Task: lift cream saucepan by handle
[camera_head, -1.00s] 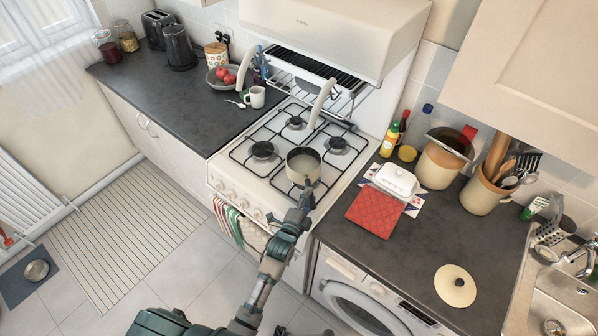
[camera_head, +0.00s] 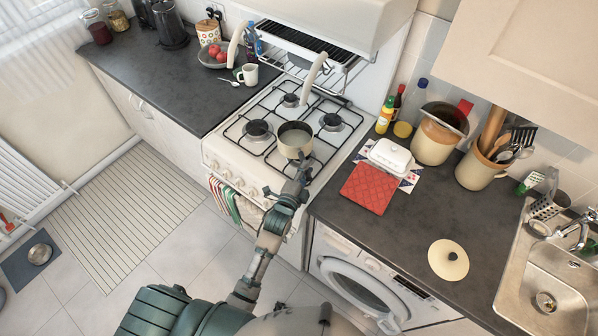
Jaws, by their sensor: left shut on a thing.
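The cream saucepan (camera_head: 294,147) is at the front right of the white stove (camera_head: 230,150), upright, with its open top showing. My left gripper (camera_head: 301,169) is at the near side of the pan, where the handle points toward me, and is shut on the handle. The gripper and wrist hide most of the handle. I cannot tell whether the pan's base touches the burner grate. My right gripper is not in view.
Burners (camera_head: 331,121) stand free behind the pan. On the right counter are a red quilted mat (camera_head: 368,188), a white butter dish (camera_head: 390,156), crocks and a cream lid (camera_head: 448,260). A grill rack (camera_head: 297,51) hangs above the stove.

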